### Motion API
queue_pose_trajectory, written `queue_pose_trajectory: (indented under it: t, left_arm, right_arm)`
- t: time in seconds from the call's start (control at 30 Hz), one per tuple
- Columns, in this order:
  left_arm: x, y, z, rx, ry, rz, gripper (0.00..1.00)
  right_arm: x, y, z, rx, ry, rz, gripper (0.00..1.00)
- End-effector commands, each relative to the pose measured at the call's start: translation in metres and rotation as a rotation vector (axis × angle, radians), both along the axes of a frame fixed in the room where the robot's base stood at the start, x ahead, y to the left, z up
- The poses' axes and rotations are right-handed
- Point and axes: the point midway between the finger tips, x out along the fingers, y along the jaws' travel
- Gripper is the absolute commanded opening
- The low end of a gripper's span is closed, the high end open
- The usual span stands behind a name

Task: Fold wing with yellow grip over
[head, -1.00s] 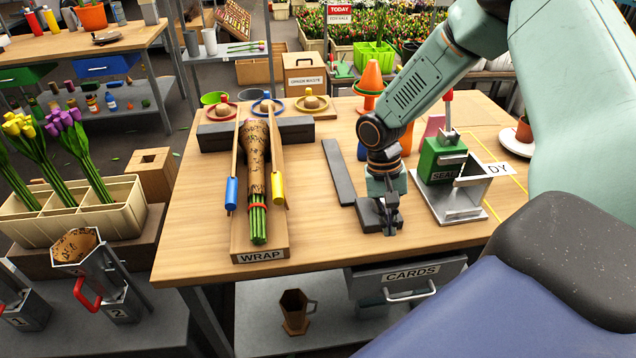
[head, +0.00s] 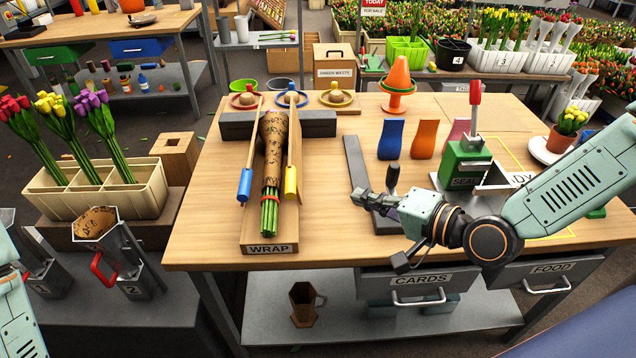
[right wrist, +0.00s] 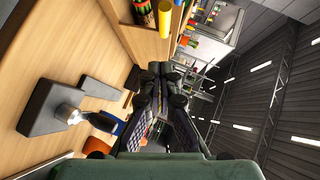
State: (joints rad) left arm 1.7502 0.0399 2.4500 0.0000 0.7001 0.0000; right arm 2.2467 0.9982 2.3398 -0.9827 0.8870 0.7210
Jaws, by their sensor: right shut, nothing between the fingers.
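The wrapping stand, labelled WRAP (head: 269,249), holds a bouquet in brown printed paper (head: 272,150), with green stems (head: 270,215) and a red band toward the front. A thin wooden wing with a yellow grip (head: 291,182) stands along the bouquet's right side; another wing with a blue grip (head: 245,184) is on its left. Neither lies over the bouquet. My right gripper (head: 358,196) is shut and empty, right of the yellow grip and apart from it. In the right wrist view the shut fingers (right wrist: 165,72) show below the yellow grip (right wrist: 164,18). My left gripper is out of view.
A long dark bar (head: 355,165) lies between the stand and a grey block with an upright dark handle (head: 393,178). The green seal press (head: 465,163) is further right. Rings with knobs (head: 292,98) stand behind the wrap stand. The table front is clear.

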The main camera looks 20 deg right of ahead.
Motion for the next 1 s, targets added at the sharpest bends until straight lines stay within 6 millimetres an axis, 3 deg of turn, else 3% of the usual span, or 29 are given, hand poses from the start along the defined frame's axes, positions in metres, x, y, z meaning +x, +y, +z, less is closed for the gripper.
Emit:
queue_pose_trajectory:
  t: [0.17, 1.0]
  left_arm:
    - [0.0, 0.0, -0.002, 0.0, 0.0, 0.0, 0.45]
    - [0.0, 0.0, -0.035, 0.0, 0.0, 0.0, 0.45]
  right_arm:
    - [0.008, -0.002, 0.007, 0.002, -0.044, -0.019, 0.0]
    - [0.059, 0.02, -0.01, -0.004, -0.041, -0.022, 0.0]
